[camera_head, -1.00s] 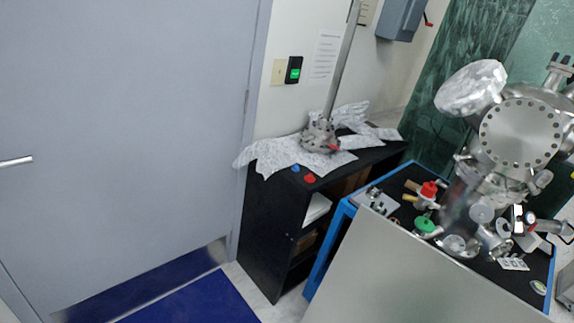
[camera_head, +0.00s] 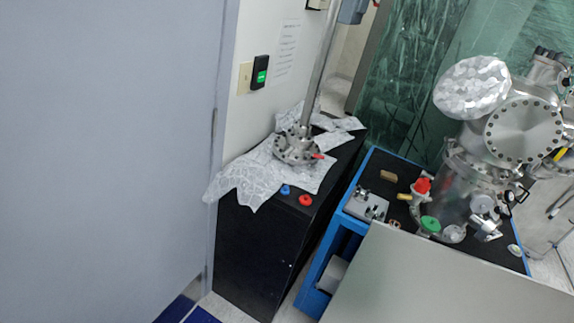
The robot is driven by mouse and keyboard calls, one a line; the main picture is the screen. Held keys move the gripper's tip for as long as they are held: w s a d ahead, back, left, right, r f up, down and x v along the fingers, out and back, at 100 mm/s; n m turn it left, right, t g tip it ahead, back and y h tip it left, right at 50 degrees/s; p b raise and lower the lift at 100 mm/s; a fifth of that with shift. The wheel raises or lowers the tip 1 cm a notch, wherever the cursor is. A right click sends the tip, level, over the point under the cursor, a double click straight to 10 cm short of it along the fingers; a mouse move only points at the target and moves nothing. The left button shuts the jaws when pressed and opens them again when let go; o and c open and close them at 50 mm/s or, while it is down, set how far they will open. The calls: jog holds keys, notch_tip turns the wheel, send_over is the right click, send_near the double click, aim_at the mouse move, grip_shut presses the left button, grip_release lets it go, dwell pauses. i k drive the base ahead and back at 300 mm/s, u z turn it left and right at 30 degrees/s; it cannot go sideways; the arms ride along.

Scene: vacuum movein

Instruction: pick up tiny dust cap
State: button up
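A tiny blue cap (camera_head: 285,190) and a tiny red cap (camera_head: 305,200) lie beside each other on top of the black cabinet (camera_head: 262,240), near its front edge. A larger red cap (camera_head: 423,186) and a green cap (camera_head: 430,224) sit by the steel vacuum chamber on the right. I cannot tell which of these is the dust cap of the task. My gripper is not in view.
Crumpled foil (camera_head: 245,178) covers part of the cabinet top, with a flanged metal part and tall rod (camera_head: 298,146) on it. The blue-framed bench (camera_head: 340,222) carries the steel chamber (camera_head: 470,185). A grey panel (camera_head: 440,285) blocks the lower right. A door (camera_head: 100,150) fills the left.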

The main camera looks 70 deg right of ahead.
aim_at(285, 191)
jog(key=z, duration=0.45)
jog(key=i, duration=1.15)
jog(key=z, duration=1.1)
jog(key=i, duration=0.6)
jog(key=z, duration=0.3)
jog(key=k, duration=0.9)
jog(key=z, duration=0.2)
jog(key=i, duration=0.9)
jog(key=u, duration=0.1)
